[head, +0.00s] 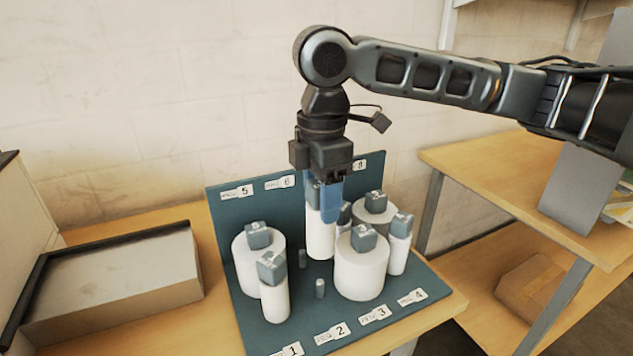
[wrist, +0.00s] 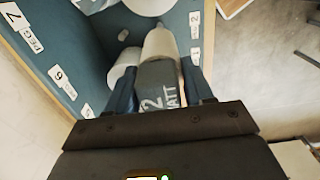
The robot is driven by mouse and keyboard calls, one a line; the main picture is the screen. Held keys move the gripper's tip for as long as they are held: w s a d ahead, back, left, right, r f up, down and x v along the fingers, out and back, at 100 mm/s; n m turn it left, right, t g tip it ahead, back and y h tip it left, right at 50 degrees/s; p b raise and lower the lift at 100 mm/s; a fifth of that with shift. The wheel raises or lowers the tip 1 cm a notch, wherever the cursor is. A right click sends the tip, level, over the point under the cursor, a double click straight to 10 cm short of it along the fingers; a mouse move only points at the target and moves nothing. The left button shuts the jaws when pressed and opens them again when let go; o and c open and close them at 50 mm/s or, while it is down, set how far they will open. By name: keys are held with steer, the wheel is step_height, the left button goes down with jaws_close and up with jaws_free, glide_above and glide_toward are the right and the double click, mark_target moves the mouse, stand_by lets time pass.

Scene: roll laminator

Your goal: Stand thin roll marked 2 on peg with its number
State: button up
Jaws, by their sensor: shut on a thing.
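My gripper (head: 323,205) is shut on the dark cap of a thin white roll (head: 321,238). In the wrist view the cap (wrist: 158,90) reads 2 and MATT, between the fingers of my gripper (wrist: 165,95). The roll hangs upright over the teal peg board (head: 305,313). One bare peg (head: 320,288) stands in front of the roll, roughly in line with the PEG 2 label (head: 331,333). I cannot tell how far the roll's bottom is above the board.
A thin roll (head: 275,302) stands front left, a thick roll (head: 257,276) behind it. A thick roll (head: 361,278) and a thin roll (head: 398,257) stand to the right. Another thick roll (head: 378,216) is at the back. A grey-topped box (head: 115,275) lies left of the board.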

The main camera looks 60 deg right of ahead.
steer(key=shift+f, duration=0.9)
step_height(320, 180, down, 7)
steer(key=b, duration=0.6)
steer(key=shift+f, duration=0.2)
steer(key=shift+f+b, duration=0.8)
steer(key=shift+f, duration=0.8)
steer(key=o, duration=1.1)
steer(key=shift+o, duration=0.2)
steer(key=shift+r+p, duration=3.55)
steer(key=shift+r, duration=0.5)
